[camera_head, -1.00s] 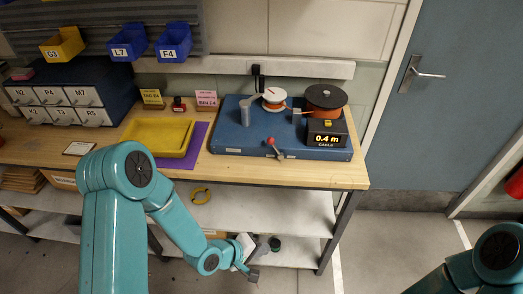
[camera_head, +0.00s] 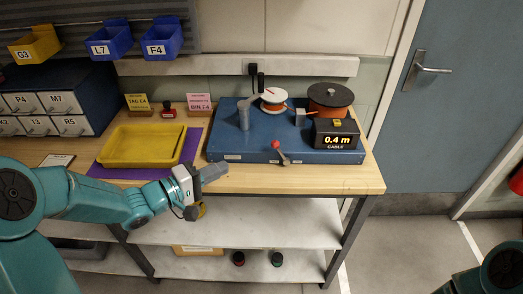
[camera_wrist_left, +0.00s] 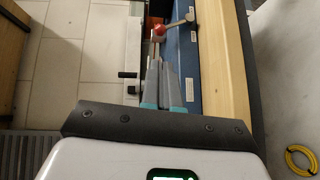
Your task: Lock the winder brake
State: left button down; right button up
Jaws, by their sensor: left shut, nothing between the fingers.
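The cable winder has a blue base (camera_head: 235,142) on the bench. Its brake lever has a red knob (camera_head: 276,144) at the base's front edge; the red knob also shows in the left wrist view (camera_wrist_left: 159,30), beyond my fingertips. A white spool (camera_head: 273,95), a dark-topped orange reel (camera_head: 331,94) and a meter reading 0.4 m (camera_head: 337,140) stand on the base. My left gripper (camera_head: 224,168) is shut and empty, over the bench's front edge, left of the knob and apart from it. My right gripper is out of view; only part of that arm shows at lower right.
A yellow tray (camera_head: 143,162) on a purple mat (camera_head: 107,172) lies left of the winder. Drawers (camera_head: 55,100) and hanging bins (camera_head: 110,46) are further left. The bench top (camera_head: 330,180) in front of the winder is bare. A shelf (camera_head: 270,222) runs below.

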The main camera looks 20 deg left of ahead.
aim_at(272, 146)
pick_arm(q)
jog(key=p+x, duration=0.1)
jog(key=x, duration=1.3)
jog(key=shift+d, duration=0.15)
jog(key=shift+p, duration=0.3)
